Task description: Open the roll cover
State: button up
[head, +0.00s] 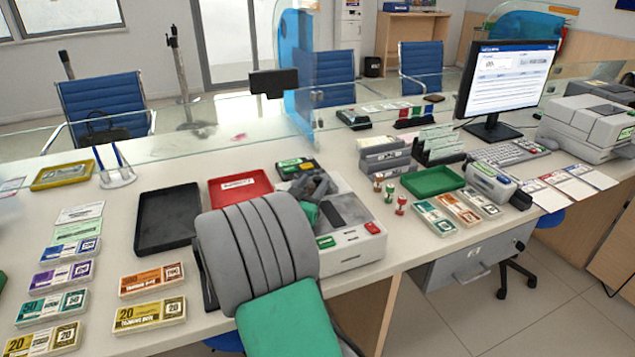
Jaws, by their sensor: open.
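A white desktop machine (358,245) with a dark grey panel on top stands near the front edge of the counter, in the middle of the head view. It has a green button and red marks on its front. I cannot tell for sure which part is the roll cover; the dark panel (347,208) looks flat. My gripper (318,188) is over the left rear part of this machine. It is open, and I see nothing held. My grey ribbed arm hides the machine's left side, and whether the fingers touch it is unclear.
A black tray (167,244) and a red tray (240,178) lie left of the machine. Small stamps (390,193), a green tray (433,172) and banknote bundles (435,217) lie to its right. A glass screen (220,125) runs behind.

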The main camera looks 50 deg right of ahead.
aim_at(316, 180)
jog(key=x, duration=0.3)
jog(key=shift+w+d, duration=0.15)
jog(key=shift+d, duration=0.2)
grip_shut()
dwell(1.1)
